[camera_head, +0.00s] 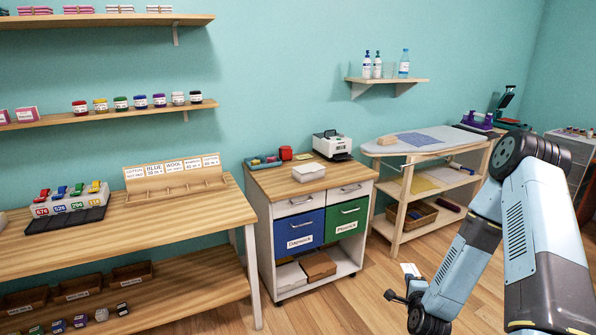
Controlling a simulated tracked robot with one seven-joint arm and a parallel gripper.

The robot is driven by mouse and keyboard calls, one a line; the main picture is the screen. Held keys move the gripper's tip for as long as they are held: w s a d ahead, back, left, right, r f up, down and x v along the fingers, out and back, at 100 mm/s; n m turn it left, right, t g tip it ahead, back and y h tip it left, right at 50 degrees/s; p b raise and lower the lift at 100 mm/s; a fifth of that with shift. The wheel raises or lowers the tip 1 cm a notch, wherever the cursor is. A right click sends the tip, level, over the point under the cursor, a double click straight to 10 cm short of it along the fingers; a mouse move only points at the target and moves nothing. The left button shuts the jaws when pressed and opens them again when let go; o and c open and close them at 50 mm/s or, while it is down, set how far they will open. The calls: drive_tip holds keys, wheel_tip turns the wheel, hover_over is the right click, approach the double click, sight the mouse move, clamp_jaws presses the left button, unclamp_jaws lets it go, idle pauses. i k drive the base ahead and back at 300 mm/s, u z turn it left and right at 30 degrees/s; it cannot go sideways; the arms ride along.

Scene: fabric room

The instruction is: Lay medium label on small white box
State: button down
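Several printed white cards, including one reading BLUE (154,170) and one reading WOOL (174,167), stand in a wooden rack (178,188) on the left table. I cannot tell which one is the medium label. My gripper (392,297) is low at the right of the cabinet, over the floor and well apart from the box. Its fingers are small and dark, and their opening is unclear. A small white piece with dark marks (410,270) shows just above it; I cannot tell whether it touches.
A white printer (332,144), a red item (286,153) and a small tray stand at the cabinet's back. The left table (150,222) carries coloured numbered pieces. Open floor lies in front.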

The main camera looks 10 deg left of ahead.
sight(307, 166)
drive_tip(key=u, duration=0.5)
drive_tip(key=i, duration=1)
drive_tip(key=u, duration=0.15)
